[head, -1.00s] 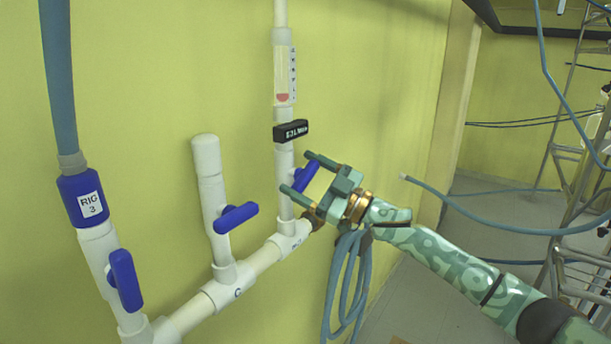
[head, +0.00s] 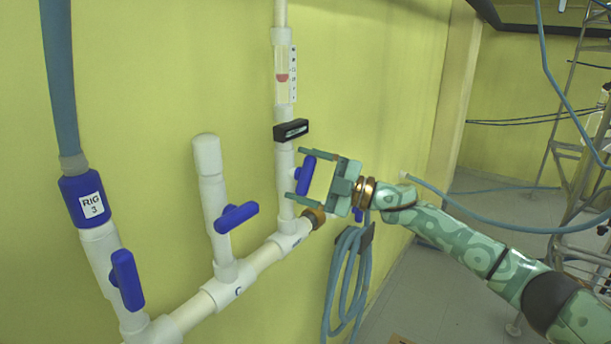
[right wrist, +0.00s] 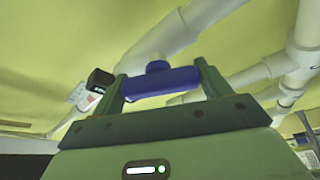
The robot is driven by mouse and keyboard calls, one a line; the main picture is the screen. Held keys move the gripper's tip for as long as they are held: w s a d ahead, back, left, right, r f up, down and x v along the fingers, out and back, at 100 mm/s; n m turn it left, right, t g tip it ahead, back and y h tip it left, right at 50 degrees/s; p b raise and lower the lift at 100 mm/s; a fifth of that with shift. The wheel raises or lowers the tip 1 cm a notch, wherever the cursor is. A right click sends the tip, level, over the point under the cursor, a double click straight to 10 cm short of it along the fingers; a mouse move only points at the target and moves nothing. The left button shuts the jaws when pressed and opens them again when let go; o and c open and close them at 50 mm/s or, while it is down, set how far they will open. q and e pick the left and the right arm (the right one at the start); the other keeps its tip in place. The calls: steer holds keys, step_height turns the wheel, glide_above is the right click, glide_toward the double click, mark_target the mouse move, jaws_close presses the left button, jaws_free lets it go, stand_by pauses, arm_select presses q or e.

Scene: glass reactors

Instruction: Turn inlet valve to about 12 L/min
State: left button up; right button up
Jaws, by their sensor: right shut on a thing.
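The inlet valve's blue handle (head: 306,174) sits on the white vertical pipe right of centre, standing nearly upright in the head view. My right gripper (head: 298,176) is shut on this handle, one finger at its upper end and one at its lower end. The right wrist view shows the blue handle (right wrist: 160,82) spanning between the two green fingers. Above, a clear flow tube (head: 285,62) holds a red float (head: 282,77) around its middle. The black readout (head: 291,130) below the tube is angled; its digits are not legible. My left gripper is not in view.
Two other blue valve handles, a middle one (head: 236,217) and a left one (head: 126,280), stand on the white manifold. A blue hose (head: 60,90) enters the coupling marked RIG 3. A coiled hose (head: 345,285) hangs below my right gripper. A ladder stands at right.

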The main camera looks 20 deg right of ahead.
stand_by(0.3)
steer(key=o, duration=1)
steer(key=b+v, duration=0.4)
steer(key=v, duration=1.2)
steer(key=shift+s+d, duration=0.15)
